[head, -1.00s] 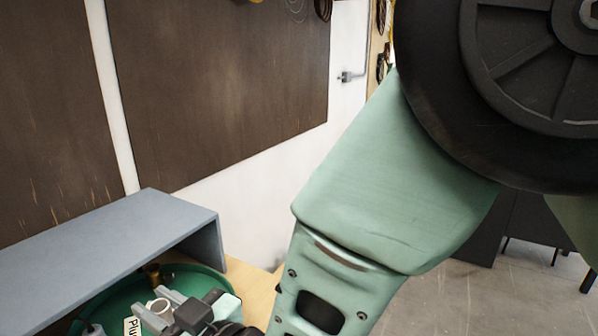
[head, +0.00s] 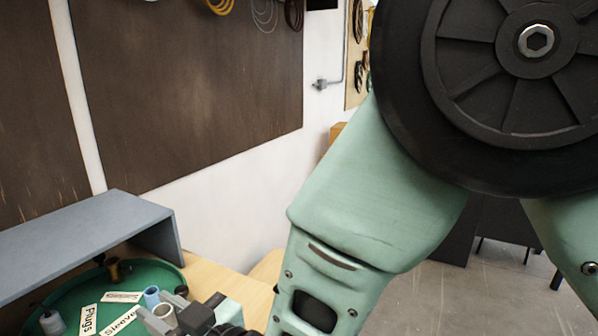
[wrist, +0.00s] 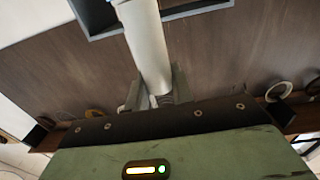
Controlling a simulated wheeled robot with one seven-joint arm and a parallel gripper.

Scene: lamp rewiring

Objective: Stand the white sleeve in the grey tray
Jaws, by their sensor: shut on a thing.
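A white sleeve (wrist: 148,45) is held between the two grey fingers of my gripper (wrist: 157,88) in the wrist view, reaching away from the jaws. In the head view my gripper (head: 168,319) is at the bottom edge, and the sleeve's open round end (head: 163,311) shows between the fingers, over or near a green round tray (head: 60,300). I cannot make out a grey tray for certain. A dark grey frame (wrist: 190,10) at the top of the wrist view is cut off and unclear.
The green tray holds a blue cylinder (head: 152,296), a brown spool (head: 113,268), a grey-white piece (head: 53,322) and labels reading Plugs (head: 89,319) and Sleeves (head: 123,319). A blue-grey shelf (head: 80,240) stands behind it. Bare wooden bench (head: 225,284) lies to the right.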

